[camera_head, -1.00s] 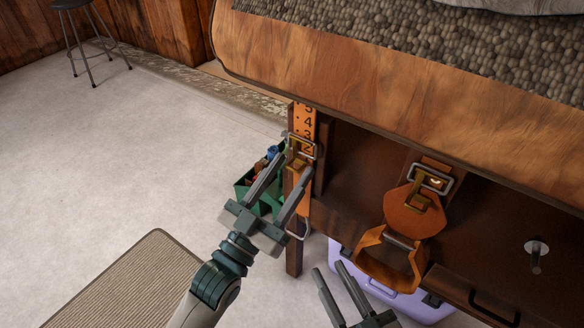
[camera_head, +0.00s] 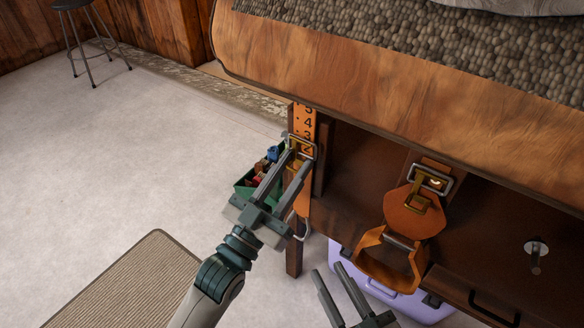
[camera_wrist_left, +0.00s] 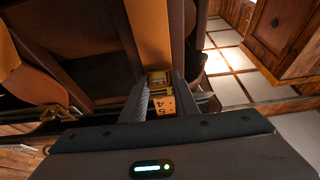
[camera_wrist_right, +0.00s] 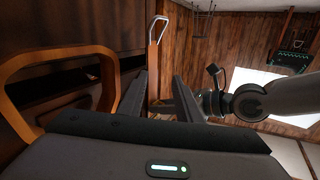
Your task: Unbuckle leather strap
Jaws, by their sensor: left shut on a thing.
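An orange leather strap (camera_head: 308,124) with printed numbers hangs down a dark wooden post. Its metal buckle (camera_head: 301,140) has a brass prong that is partly hidden by my fingers. My left gripper (camera_head: 297,160) is shut on the brass prong. The left wrist view shows the brass prong (camera_wrist_left: 158,78) between the fingertips and the numbered strap (camera_wrist_left: 160,104) just beside it. My right gripper (camera_head: 328,267) is open and empty, lower and to the right of the strap. In the right wrist view, a metal loop (camera_wrist_right: 157,29) shows on the strap's lower part.
A second orange strap (camera_head: 412,214) with a buckle (camera_head: 431,180) hangs to the right, its loop close to my right gripper. A lilac box (camera_head: 420,308) stands below. A wooden ledge (camera_head: 400,90) overhangs above.

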